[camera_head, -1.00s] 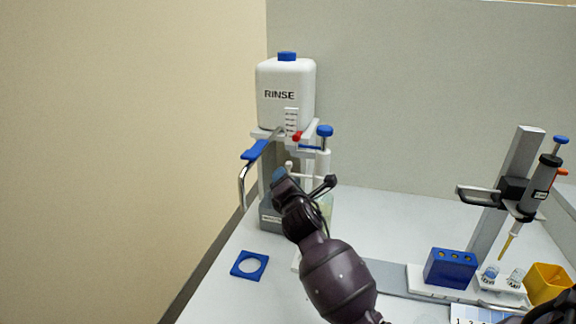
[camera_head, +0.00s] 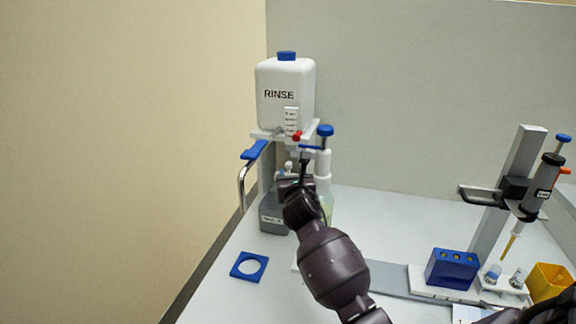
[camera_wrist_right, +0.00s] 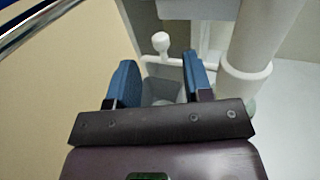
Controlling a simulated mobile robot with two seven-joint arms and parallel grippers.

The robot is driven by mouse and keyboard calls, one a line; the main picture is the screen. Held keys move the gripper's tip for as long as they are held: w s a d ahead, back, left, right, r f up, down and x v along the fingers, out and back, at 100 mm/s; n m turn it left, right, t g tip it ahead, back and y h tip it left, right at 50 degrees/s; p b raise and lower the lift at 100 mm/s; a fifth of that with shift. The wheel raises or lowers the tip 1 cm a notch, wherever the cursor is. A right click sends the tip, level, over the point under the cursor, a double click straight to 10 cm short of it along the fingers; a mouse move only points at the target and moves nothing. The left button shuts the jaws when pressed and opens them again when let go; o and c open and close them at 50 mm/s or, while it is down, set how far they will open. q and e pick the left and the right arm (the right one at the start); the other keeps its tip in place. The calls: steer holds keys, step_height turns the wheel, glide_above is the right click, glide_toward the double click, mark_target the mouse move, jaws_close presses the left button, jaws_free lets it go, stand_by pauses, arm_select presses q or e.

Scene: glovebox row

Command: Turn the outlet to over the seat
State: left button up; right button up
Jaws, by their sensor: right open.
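A curved chrome outlet tube (camera_head: 241,185) with a blue lever (camera_head: 254,150) hangs at the left of the rinse stand. The tube also shows at the upper left of the right wrist view (camera_wrist_right: 38,24). A blue square plate with a round hole (camera_head: 234,268), which may be the seat, lies flat on the bench below and in front of the outlet. My right gripper (camera_head: 294,172) is open in front of the stand. In the right wrist view, its blue-padded fingers (camera_wrist_right: 158,75) are on either side of a white rod with a round knob (camera_wrist_right: 161,42); contact cannot be told. My left gripper is not in view.
A white RINSE bottle (camera_head: 285,80) with a blue cap sits on top of the stand. A white upright cylinder with a blue knob (camera_head: 325,130) stands close right of my gripper. A pipette stand (camera_head: 520,160), blue block (camera_head: 452,268) and yellow bin (camera_head: 550,280) are at the right.

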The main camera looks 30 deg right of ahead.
mark_target(289, 166)
steer(key=b+x, duration=0.1)
steer(key=x, duration=0.4)
steer(key=shift+w+f, duration=0.1)
steer(key=shift+f, duration=0.1)
steer(key=shift+x, duration=0.9)
steer(key=shift+r, duration=0.15)
jaws_close()
